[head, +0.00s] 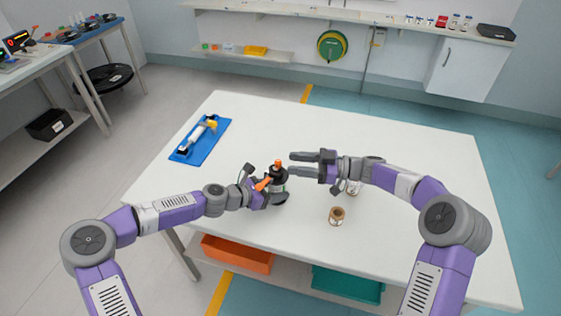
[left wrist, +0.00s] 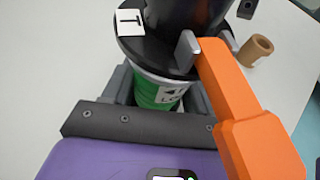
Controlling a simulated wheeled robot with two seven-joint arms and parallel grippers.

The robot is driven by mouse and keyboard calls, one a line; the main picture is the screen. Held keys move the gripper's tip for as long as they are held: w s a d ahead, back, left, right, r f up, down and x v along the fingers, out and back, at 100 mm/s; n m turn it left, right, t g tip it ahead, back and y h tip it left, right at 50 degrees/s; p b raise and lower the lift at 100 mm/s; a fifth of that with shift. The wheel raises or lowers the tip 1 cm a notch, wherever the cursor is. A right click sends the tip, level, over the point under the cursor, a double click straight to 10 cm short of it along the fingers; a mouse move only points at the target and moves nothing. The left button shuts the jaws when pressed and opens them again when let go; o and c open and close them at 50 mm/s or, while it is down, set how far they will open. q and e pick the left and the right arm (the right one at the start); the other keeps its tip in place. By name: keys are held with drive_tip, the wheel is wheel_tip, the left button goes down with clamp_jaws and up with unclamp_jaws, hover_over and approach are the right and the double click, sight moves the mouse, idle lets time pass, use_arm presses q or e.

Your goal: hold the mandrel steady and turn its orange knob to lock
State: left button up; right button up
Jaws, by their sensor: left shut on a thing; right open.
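The mandrel (head: 278,173) stands upright on the white table as a black cylinder with an orange knob (head: 278,163) on top. In the left wrist view the mandrel (left wrist: 150,52) has a black flange with a "T" label and a green, labelled part beneath. An orange lever (head: 263,184) lies beside it, large in the left wrist view (left wrist: 235,95), its grey tip at the flange. My left gripper (head: 279,196) is shut around the mandrel's lower part. My right gripper (head: 290,164) is open, its fingers pointing left just right of the knob. The knob is outside the left wrist view.
A brown spool (head: 336,215) stands on the table right of the mandrel. A clear item (head: 353,188) is partly hidden by my right arm. A blue tray (head: 213,146) with a tool lies at the left. Orange (head: 237,254) and teal (head: 346,284) bins sit below.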

drive_tip(key=shift+s+d, duration=0.15)
drive_tip(key=shift+d, duration=1)
drive_tip(key=shift+s+d, duration=0.15)
drive_tip(key=shift+d, duration=0.95)
use_arm(q)
drive_tip(key=o, duration=1.3)
